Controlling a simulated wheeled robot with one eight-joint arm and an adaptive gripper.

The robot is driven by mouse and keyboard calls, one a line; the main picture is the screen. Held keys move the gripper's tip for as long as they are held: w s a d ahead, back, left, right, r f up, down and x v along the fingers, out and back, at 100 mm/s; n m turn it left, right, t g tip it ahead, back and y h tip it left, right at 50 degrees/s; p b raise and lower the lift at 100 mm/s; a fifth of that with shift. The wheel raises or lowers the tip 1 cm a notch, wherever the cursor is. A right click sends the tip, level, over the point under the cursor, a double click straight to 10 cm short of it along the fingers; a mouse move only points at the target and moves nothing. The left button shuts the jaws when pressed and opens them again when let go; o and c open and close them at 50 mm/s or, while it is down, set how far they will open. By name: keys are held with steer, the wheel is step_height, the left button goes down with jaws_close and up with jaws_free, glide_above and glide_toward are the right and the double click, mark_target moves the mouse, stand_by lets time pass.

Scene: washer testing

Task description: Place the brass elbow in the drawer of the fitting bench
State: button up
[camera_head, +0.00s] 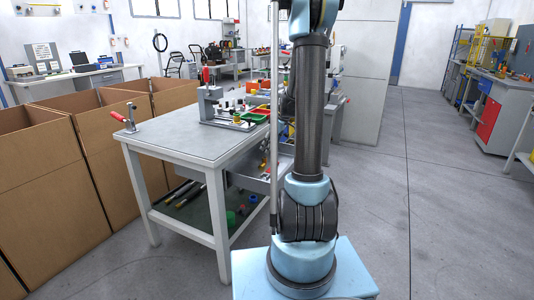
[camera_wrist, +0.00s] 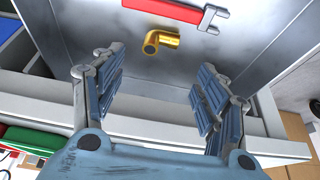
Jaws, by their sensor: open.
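The brass elbow (camera_wrist: 162,41) is a small gold-coloured bent pipe in the wrist view. It lies on a grey metal surface that looks like the floor of the pulled-out drawer (camera_wrist: 150,128). My gripper (camera_wrist: 158,70) is open and empty, its two blue-grey fingers wide apart. The elbow lies beyond the fingertips, roughly centred between them and touching neither. In the head view the drawer (camera_head: 246,182) shows under the top of the fitting bench (camera_head: 180,135), partly behind my arm. My gripper and the elbow are hidden there.
A red-handled wrench (camera_wrist: 165,10) lies just beyond the elbow. Large cardboard boxes (camera_head: 110,135) stand left of the bench. The floor to the right (camera_head: 440,200) is clear.

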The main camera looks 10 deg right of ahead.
steer(key=s+a+r+m+h, duration=0.1)
steer(key=s+r+m, duration=0.25)
steer(key=s, duration=0.75)
steer(key=s+a+r+m+h, duration=0.15)
steer(key=s+r, duration=0.25)
steer(key=s, duration=0.7)
steer(key=s+f+m, duration=0.2)
steer(key=s+f, duration=0.1)
steer(key=s, duration=0.5)
steer(key=s+d+f+m+h, duration=0.1)
steer(key=s+f+m, duration=0.2)
steer(key=s, duration=0.6)
steer(key=shift+s+d+f+m, duration=0.15)
steer(key=shift+s+f+m, duration=0.1)
steer(key=shift+f+m, duration=0.1)
